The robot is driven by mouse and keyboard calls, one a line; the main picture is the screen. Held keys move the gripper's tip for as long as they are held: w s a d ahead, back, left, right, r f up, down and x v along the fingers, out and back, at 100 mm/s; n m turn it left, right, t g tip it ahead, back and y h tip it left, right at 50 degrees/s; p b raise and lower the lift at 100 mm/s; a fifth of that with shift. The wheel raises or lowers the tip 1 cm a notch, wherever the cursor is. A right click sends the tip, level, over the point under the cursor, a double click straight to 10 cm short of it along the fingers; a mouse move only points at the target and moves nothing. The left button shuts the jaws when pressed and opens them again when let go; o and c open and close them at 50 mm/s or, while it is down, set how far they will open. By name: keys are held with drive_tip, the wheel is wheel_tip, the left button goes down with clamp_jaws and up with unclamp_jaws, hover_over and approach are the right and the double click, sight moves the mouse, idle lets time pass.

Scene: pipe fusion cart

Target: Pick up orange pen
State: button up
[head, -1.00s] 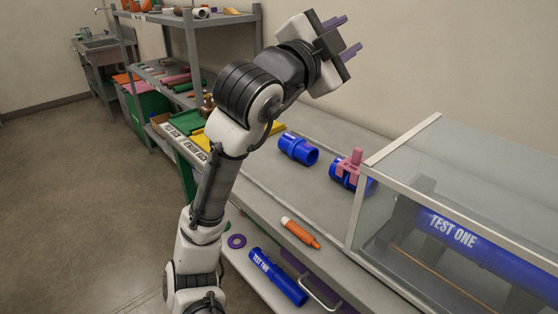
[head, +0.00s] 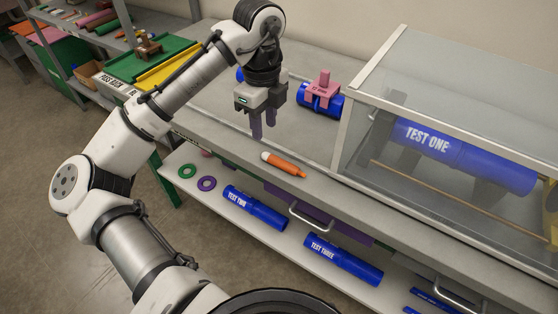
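The orange pen (head: 284,165) with a white cap lies on the grey cart top near its front edge, left of the glass case. My gripper (head: 263,134) points down above the cart top, a little left of and behind the pen in the picture. Its purple fingers are apart from the pen. Nothing shows between the fingers, but they nearly overlap from this angle, so the gap is hard to judge.
A glass case (head: 352,88) with a blue TEST ONE pipe stands right of the pen. A blue fitting with a pink clamp (head: 322,90) sits behind it. Below, the shelf holds blue pipes (head: 254,208) and rings (head: 207,183). Yellow and green trays (head: 168,68) lie at left.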

sight(267, 154)
drive_tip(key=shift+w+d+f+p, duration=0.1)
drive_tip(key=shift+f+p, duration=0.25)
drive_tip(key=shift+f, duration=1.85)
drive_tip(key=shift+w+d+f+p, duration=0.1)
drive_tip(key=shift+f+p, duration=0.2)
drive_tip(key=shift+f, duration=1.9)
drive_tip(key=shift+c, duration=0.2)
clamp_jaws()
